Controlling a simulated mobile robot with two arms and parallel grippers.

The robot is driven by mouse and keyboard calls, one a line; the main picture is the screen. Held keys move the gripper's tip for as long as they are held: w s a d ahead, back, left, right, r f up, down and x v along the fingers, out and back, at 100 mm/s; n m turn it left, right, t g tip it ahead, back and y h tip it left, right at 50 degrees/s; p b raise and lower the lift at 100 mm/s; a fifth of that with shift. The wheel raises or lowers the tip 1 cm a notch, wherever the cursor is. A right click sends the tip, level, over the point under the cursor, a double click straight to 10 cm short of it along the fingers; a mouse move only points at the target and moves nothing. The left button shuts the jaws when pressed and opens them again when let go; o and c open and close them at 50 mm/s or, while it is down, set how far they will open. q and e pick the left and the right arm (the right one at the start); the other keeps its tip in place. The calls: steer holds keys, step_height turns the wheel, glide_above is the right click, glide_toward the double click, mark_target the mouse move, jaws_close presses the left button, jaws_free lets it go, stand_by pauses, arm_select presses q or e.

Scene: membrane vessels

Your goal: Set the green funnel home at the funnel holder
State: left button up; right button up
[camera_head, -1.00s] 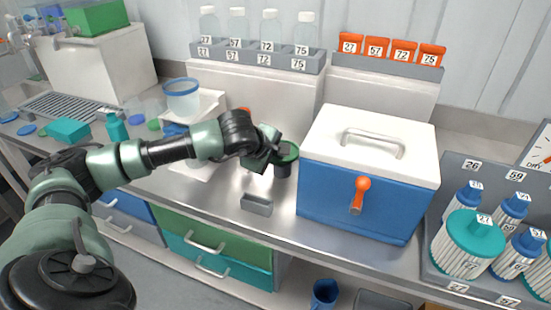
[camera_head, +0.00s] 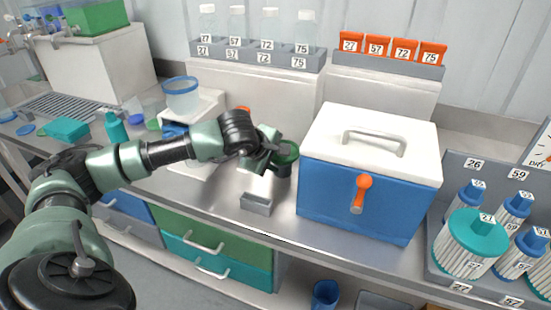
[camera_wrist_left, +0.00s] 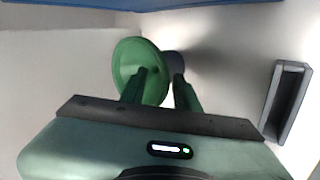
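My left gripper (camera_head: 273,153) is right at the funnel. Its two fingers (camera_wrist_left: 162,82) stand apart with a visible gap, one in front of the disc, the other beside its rim. Whether a finger touches the rim is unclear. My right gripper is not in view.
A blue cooler (camera_head: 355,200) with a white lid stands close on the right. A small grey open box (camera_head: 256,203) lies near the bench's front edge. A white stand with a clear blue-rimmed tub (camera_head: 181,97) is behind my left forearm. Bottle racks (camera_head: 258,58) line the back.

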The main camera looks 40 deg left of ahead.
arm_select(q)
steer(key=shift+r, duration=0.1)
steer(key=b+v, duration=0.1)
steer(key=v, duration=0.6)
steer(key=shift+s+r, duration=0.25)
stand_by(0.4)
